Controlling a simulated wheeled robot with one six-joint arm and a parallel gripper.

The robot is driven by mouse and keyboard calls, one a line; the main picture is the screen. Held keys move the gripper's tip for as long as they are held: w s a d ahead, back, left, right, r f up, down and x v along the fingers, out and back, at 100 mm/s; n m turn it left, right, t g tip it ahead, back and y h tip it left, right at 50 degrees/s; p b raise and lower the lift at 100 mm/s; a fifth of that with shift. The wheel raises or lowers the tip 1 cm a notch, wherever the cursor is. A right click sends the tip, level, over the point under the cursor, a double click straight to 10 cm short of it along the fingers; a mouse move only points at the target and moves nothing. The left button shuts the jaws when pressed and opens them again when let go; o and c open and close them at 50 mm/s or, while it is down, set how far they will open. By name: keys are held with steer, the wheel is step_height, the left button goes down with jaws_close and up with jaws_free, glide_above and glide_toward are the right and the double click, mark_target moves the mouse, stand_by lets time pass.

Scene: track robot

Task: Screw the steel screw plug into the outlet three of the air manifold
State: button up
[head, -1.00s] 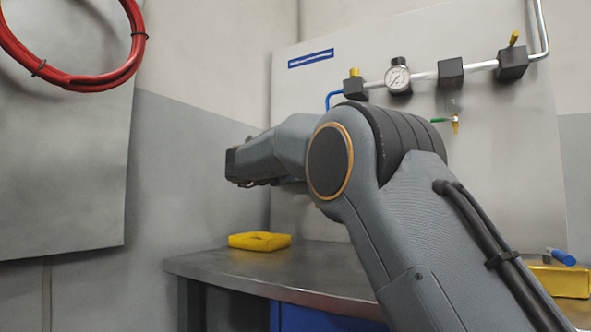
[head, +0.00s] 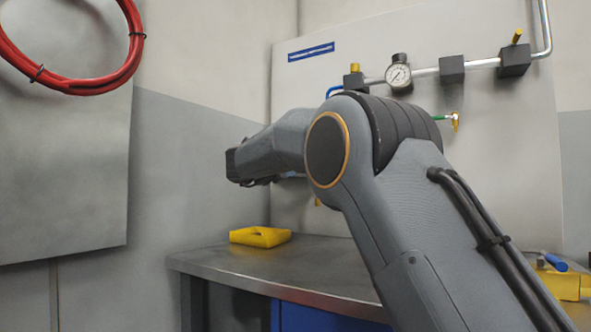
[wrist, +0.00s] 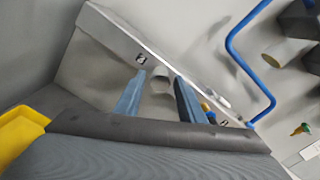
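In the wrist view, the two blue fingers of my gripper (wrist: 160,88) stand apart before a pale grey bar with small dark labels, seemingly the air manifold (wrist: 112,38). A brass-coloured fitting (wrist: 206,106) shows behind the right finger. In the head view my arm hides the fingertips and most of the manifold.
A blue pipe (wrist: 238,58) bends close past the bar. The wall line carries a gauge (head: 398,76) and black blocks (head: 452,69). On the bench (head: 225,270) lies a yellow tray (head: 260,237); a yellow box (head: 565,284) stands at right. A red hose coil (head: 75,85) hangs left.

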steer(key=shift+r+n+p, duration=0.15)
steer(key=shift+n+p, duration=3.15)
steer(key=shift+p, duration=2.35)
steer(key=shift+n+p, duration=2.6)
steer(key=shift+p, duration=1.45)
steer(key=shift+n+p, duration=0.7)
steer(key=shift+p, duration=0.5)
steer(key=shift+n+p, duration=2.3)
steer(key=shift+p, duration=0.5)
steer(key=shift+n+p, duration=2.5)
steer(key=shift+n, duration=0.5)
jaws_close()
